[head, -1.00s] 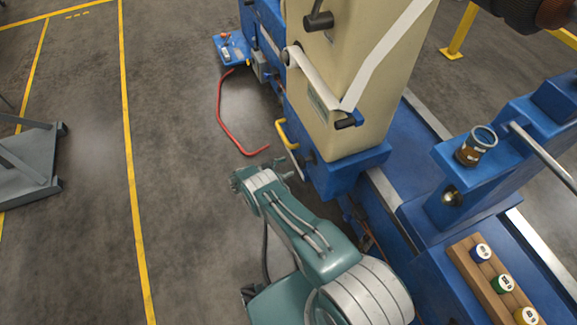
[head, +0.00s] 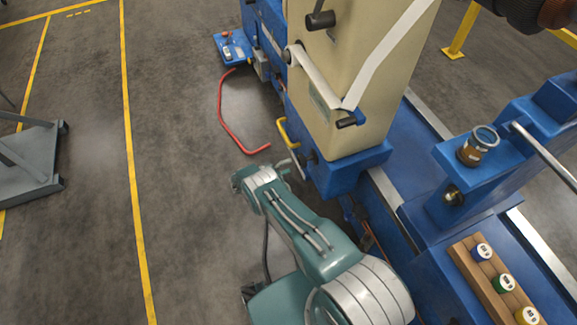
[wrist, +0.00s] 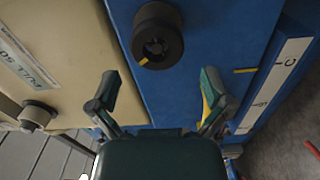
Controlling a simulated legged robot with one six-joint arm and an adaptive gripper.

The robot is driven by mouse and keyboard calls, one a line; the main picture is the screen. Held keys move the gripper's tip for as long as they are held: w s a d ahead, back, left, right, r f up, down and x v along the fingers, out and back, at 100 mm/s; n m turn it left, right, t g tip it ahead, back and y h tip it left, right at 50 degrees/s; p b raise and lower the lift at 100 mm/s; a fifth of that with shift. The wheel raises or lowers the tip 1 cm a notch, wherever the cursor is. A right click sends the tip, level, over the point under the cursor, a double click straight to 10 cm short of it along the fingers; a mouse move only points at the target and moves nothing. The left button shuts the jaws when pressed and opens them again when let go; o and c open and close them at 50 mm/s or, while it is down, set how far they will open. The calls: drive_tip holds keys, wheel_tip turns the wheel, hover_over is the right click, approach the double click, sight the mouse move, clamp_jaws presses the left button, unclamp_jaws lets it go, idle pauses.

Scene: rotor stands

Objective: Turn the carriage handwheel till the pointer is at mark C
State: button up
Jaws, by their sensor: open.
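A round black knob (wrist: 156,36), which looks like the handwheel, sticks out of a blue face in the wrist view. It has a yellow mark on its lower left rim. A white scale strip (wrist: 277,72) lies to its right, with a C and another letter hard to read below it. A short yellow pointer line (wrist: 245,71) sits on the blue face left of the strip, a little below the C. My gripper (wrist: 158,87) is open and empty, its fingertips apart and below the knob in the picture.
A beige housing (head: 345,90) with black handles stands on the blue machine. A yellow handle (head: 288,132) is near my wrist, and a red bent bar (head: 230,118) is over the floor. A cup (head: 478,146) and a wooden rack (head: 490,280) are right.

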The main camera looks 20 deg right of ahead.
sight(300, 161)
drive_tip(key=shift+n, duration=0.6)
drive_tip(key=shift+d, duration=1.75)
drive_tip(key=shift+r, duration=0.2)
drive_tip(key=shift+w+a, duration=0.1)
clamp_jaws()
drive_tip(key=shift+r, duration=0.1)
